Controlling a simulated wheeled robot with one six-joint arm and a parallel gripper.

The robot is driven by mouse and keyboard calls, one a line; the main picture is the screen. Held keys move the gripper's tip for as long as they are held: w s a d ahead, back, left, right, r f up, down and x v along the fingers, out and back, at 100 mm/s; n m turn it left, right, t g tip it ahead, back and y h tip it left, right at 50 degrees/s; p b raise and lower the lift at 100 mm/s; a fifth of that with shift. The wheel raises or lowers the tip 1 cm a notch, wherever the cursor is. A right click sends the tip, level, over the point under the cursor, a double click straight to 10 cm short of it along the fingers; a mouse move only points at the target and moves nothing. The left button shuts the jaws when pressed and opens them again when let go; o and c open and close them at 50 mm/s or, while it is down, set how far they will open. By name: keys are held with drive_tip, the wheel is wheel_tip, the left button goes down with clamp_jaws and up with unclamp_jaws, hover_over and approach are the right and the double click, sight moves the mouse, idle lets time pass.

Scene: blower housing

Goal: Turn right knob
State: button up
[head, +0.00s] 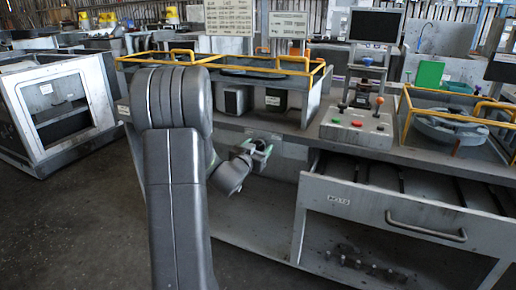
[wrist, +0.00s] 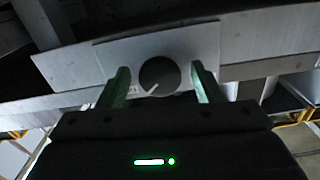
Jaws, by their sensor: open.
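A dark round knob (wrist: 159,75) with a pale pointer line sits on a light grey plate (wrist: 75,65) in the wrist view. The pointer line slants toward the lower left of the knob. My gripper (wrist: 160,72) is open, with one green finger on each side of the knob in the picture. Gaps show between the fingers and the knob, and it is not gripped. In the head view my gripper (head: 262,151) is at the front face of the workbench, and the knob is hidden there. I cannot tell whether this knob is the right one.
The workbench (head: 290,128) carries yellow rails, a control box (head: 357,128) with buttons and levers, and a round housing (head: 450,127). A drawer (head: 400,209) with a handle is at the right. A grey cabinet (head: 62,107) stands at left. Open floor lies before it.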

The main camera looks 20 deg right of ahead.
drive_tip(key=shift+c, duration=0.4)
drive_tip(key=c, duration=0.9)
drive_tip(key=shift+n+p, duration=0.3)
drive_tip(key=shift+p, duration=0.05)
drive_tip(key=n+p, duration=0.2)
drive_tip(key=n, duration=0.1)
drive_tip(key=shift+r+n+p, duration=0.15)
drive_tip(key=shift+n+p, duration=0.15)
drive_tip(key=n+p, duration=0.2)
drive_tip(key=n, duration=0.3)
drive_tip(key=shift+p, duration=0.3)
drive_tip(key=shift+n, duration=0.3)
drive_tip(key=o, duration=1)
